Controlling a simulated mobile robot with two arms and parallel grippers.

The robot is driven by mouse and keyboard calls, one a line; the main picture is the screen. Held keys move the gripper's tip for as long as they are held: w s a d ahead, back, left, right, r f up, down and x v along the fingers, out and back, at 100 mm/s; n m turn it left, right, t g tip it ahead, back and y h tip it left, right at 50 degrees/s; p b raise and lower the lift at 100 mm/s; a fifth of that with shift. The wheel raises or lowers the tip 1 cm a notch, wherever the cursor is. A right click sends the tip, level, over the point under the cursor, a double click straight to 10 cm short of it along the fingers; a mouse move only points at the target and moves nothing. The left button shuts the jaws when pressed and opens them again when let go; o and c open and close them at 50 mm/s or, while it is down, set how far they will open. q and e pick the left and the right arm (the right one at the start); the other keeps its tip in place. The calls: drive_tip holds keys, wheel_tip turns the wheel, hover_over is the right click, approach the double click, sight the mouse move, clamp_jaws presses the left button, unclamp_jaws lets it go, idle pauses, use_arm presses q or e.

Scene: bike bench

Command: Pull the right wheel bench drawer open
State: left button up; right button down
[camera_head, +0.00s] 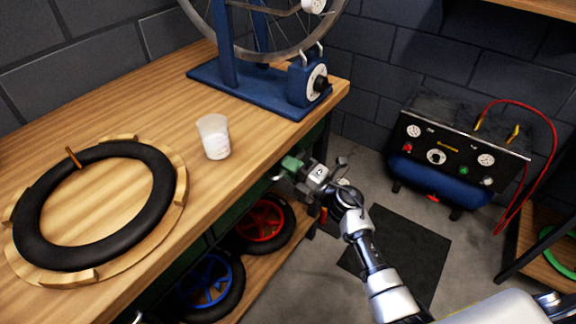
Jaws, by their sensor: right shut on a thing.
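The wooden wheel bench (110,112) runs across the left, with dark green drawer fronts (238,207) under its top edge. My right gripper (283,171) is at the bench's front, below the top near its right end. It is shut on the handle of the right drawer, which my fingers mostly hide. I cannot tell whether the drawer stands out from the bench at all. My left gripper is not in view.
A black tyre (38,196) on a round wooden stand and a translucent cup (214,137) are on the bench top. A blue truing stand (228,83) holds a wheel. Red (262,220) and blue (212,282) wheels lie on the lower shelf. A compressor (440,160) stands right, beyond a dark mat (402,246).

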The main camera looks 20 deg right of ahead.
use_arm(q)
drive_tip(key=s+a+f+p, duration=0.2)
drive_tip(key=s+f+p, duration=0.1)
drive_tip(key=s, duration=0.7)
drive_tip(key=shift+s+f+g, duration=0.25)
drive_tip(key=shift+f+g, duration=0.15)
use_arm(e)
drive_tip(key=r+v, duration=0.3)
drive_tip(key=v, duration=1.2)
drive_tip(key=s+r+v, duration=0.1)
drive_tip(key=r+v, duration=0.2)
drive_tip(key=v, duration=1.3)
drive_tip(key=shift+d, duration=0.5)
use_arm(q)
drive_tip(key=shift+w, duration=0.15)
use_arm(e)
drive_tip(key=c, duration=1.2)
unclamp_jaws()
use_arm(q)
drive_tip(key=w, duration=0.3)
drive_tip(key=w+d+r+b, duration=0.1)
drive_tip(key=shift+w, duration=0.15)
use_arm(e)
drive_tip(key=v, duration=1.1)
drive_tip(key=shift+r, duration=0.1)
drive_tip(key=shift+w, duration=0.1)
